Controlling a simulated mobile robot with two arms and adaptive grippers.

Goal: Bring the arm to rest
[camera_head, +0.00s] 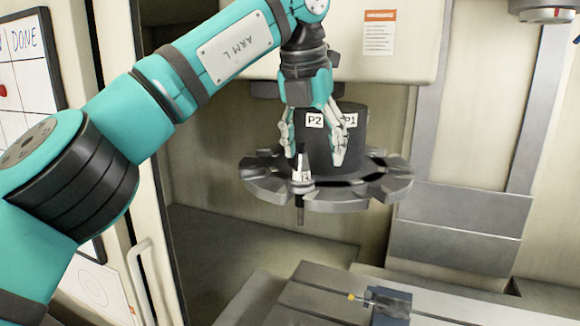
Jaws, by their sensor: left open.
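My left gripper (317,150) hangs from the teal left arm, pointing down in front of the tool carousel (365,202). Its two fingers are spread apart, with nothing between the tips that I can see as held. A tool holder (301,181) with a black tip and pale collar sits at the front edge of the carousel, just below and slightly left of the gripper. The carousel's dark hub carries labels P2 (314,120) and P1 (350,120). The gripper hides part of the hub. My right gripper is not in view.
A machine table (330,297) with slots lies below, bearing a small blue-grey vise (390,300) with a yellow-tipped part. A spindle (545,12) hangs at the upper right. A door handle (141,280) and a board marked DONE (27,65) stand at the left.

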